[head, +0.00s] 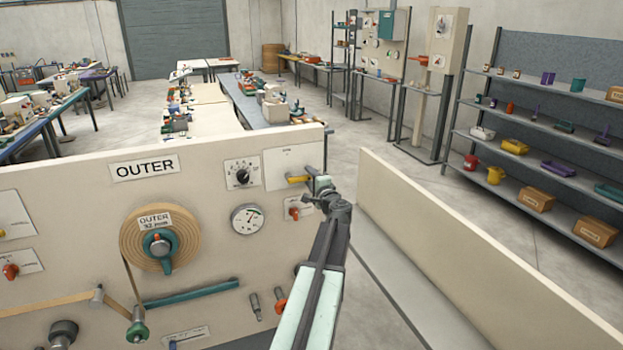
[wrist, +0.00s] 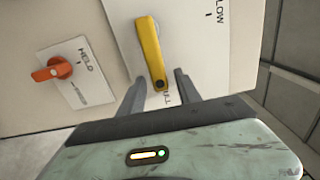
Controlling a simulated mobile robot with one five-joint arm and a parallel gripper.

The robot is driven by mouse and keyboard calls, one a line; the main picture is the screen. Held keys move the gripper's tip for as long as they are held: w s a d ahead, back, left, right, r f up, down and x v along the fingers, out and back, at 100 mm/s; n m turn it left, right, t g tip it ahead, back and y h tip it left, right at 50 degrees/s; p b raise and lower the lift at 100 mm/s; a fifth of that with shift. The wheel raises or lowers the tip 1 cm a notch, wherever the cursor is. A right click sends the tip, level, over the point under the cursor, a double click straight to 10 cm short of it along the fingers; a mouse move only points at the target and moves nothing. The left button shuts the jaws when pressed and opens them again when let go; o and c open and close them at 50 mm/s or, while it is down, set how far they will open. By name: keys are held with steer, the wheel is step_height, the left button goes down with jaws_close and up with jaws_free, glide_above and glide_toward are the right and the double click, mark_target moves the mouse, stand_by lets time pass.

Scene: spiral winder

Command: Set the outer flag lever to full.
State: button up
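The yellow outer flag lever (head: 298,179) sits on a white plate at the right end of the panel marked OUTER. In the wrist view the yellow lever (wrist: 152,50) runs from the top down towards my gripper, with a dark spot at its near end. A label LOW shows at upper right, and a partly hidden label, seemingly FULL, lies near the lever's near end. My gripper (wrist: 159,78) is open, its two dark fingers apart on either side of that near end. I cannot tell whether they touch it. In the head view my gripper (head: 319,187) is just right of the lever.
An orange knob (wrist: 53,69) marked HELD sits beside the lever plate. A black dial (head: 242,173), a round gauge (head: 247,219) and a tape roll (head: 160,240) are further left on the panel. A low cream wall (head: 470,260) stands to the right.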

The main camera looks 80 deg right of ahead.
steer(key=v, duration=0.8)
steer(key=shift+d, duration=0.1)
